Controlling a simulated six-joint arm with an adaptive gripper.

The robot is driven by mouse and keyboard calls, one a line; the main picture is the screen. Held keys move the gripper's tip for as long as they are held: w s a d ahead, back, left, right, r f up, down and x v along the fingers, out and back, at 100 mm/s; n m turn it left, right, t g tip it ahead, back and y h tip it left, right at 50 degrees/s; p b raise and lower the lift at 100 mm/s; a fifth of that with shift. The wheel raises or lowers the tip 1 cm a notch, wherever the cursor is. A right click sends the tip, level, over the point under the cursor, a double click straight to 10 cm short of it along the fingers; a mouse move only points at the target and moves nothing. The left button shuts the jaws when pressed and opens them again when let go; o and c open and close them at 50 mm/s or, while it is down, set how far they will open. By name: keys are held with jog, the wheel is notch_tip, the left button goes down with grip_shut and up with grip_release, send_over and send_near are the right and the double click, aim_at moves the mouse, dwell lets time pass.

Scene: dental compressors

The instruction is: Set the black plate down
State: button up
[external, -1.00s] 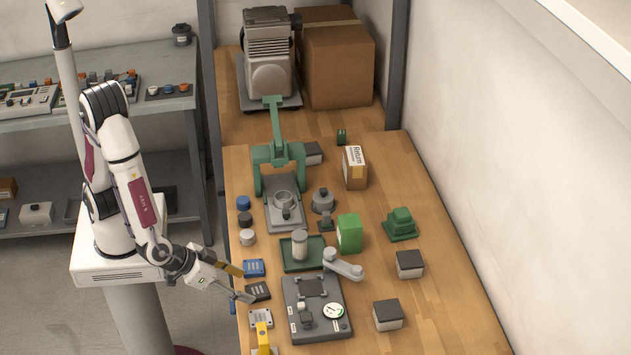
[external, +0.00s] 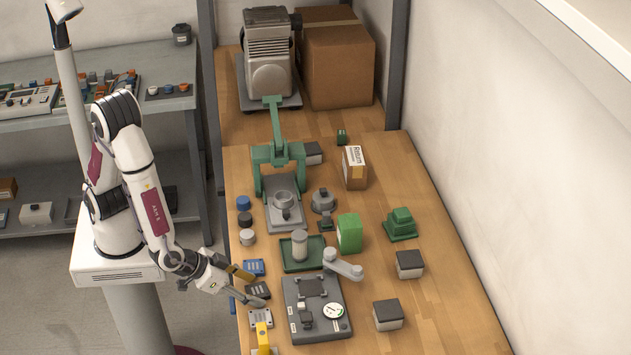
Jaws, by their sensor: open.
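The black plate (external: 259,290) lies on the wooden table close to its left edge, between a blue plate and a light grey plate. My gripper (external: 260,290) reaches in from the left with its fingers spread apart. One fingertip is at the plate's far side, by the blue plate, and the other is at its near side. The fingers cover parts of the plate's edges. I cannot tell whether either finger touches it.
The blue plate (external: 254,267) and the light grey plate (external: 261,318) lie close by. A grey gauge panel (external: 318,325) stands just right. A yellow part (external: 263,338) is in front. The table's right side has free room.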

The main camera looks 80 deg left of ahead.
aim_at(251, 292)
jog(key=c, duration=1.4)
jog(key=shift+r, duration=0.15)
notch_tip(251, 292, up, 10)
dwell(0.5)
